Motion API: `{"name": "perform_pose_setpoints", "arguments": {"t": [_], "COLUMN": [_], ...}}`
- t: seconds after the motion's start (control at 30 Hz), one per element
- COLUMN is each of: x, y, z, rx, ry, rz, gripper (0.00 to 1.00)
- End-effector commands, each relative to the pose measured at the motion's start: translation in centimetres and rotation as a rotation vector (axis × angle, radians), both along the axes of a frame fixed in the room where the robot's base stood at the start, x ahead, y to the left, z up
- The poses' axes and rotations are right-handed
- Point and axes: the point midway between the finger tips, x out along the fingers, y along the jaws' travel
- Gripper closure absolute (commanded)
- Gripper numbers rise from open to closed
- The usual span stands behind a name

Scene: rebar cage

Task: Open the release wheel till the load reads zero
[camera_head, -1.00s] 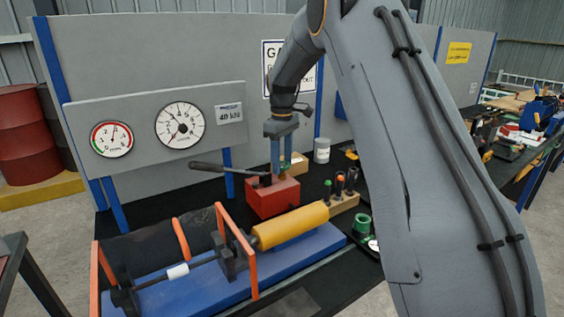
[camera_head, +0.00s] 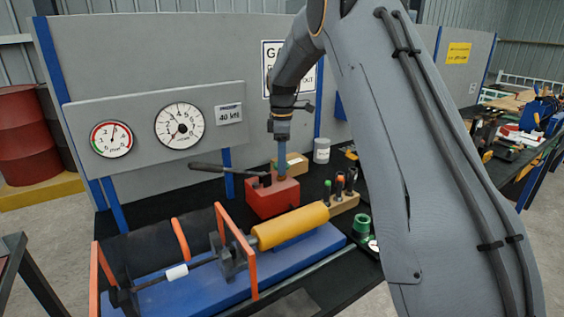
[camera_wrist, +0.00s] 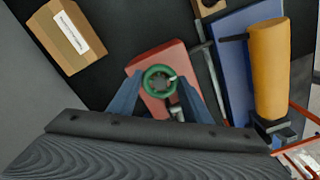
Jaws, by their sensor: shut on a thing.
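The green release wheel (camera_wrist: 159,81) sits on top of the red pump block (camera_head: 270,200). My gripper (camera_wrist: 160,88) points down over the block, and its blue fingers are shut on the wheel from both sides. In the head view my gripper (camera_head: 282,172) is seen edge-on and hides most of the wheel. The large white dial (camera_head: 179,125) is on the grey panel beside a "40 kN" plate (camera_head: 229,114). A smaller dial with a red and green rim (camera_head: 111,139) is to its left. The exact needle readings are too small to tell.
A dark pump lever (camera_head: 215,167) sticks out left from the red block. A yellow cylinder (camera_head: 290,226) lies on the blue bed in front, with an orange frame (camera_head: 237,248) to its left. A cardboard box (camera_wrist: 66,35), a grey can (camera_head: 321,150) and upright tools (camera_head: 340,185) stand nearby.

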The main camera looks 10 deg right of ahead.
Motion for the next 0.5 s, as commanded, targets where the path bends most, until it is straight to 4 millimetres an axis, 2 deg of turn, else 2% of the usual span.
{"name": "perform_pose_setpoints", "arguments": {"t": [0.37, 0.4, 0.5], "x": [0.15, 0.15, 0.12], "y": [-0.01, -0.01, -0.01], "z": [0.26, 0.26, 0.22], "rx": [-0.001, -0.001, -0.001], "ry": [-0.006, -0.006, -0.005], "rz": [0.007, 0.007, 0.006], "gripper": [0.78, 0.52, 0.37]}}
